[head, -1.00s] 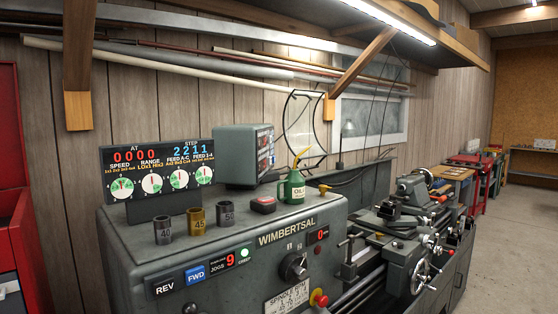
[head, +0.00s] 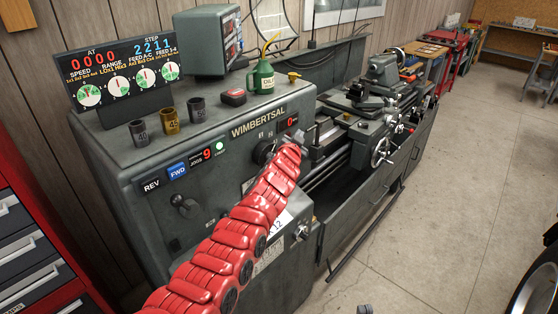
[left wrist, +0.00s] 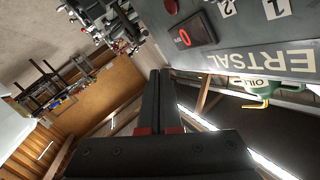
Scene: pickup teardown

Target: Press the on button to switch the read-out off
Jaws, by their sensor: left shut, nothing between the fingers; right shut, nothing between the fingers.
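The lathe's front panel has a red 9 read-out (head: 207,154) with a lit green button (head: 220,146) at its right. Further right is a small red 0 read-out (head: 291,122), which shows upside down in the left wrist view (left wrist: 183,38) beside a red round button (left wrist: 171,6). I cannot read which button is the on button. My left gripper (head: 306,134) is shut and empty in front of the panel's right part, right of the green button; its shut fingers show in the left wrist view (left wrist: 160,75). My right gripper (head: 365,309) barely shows at the bottom edge, shut.
A dark knob (head: 265,150) sticks out near my left arm.

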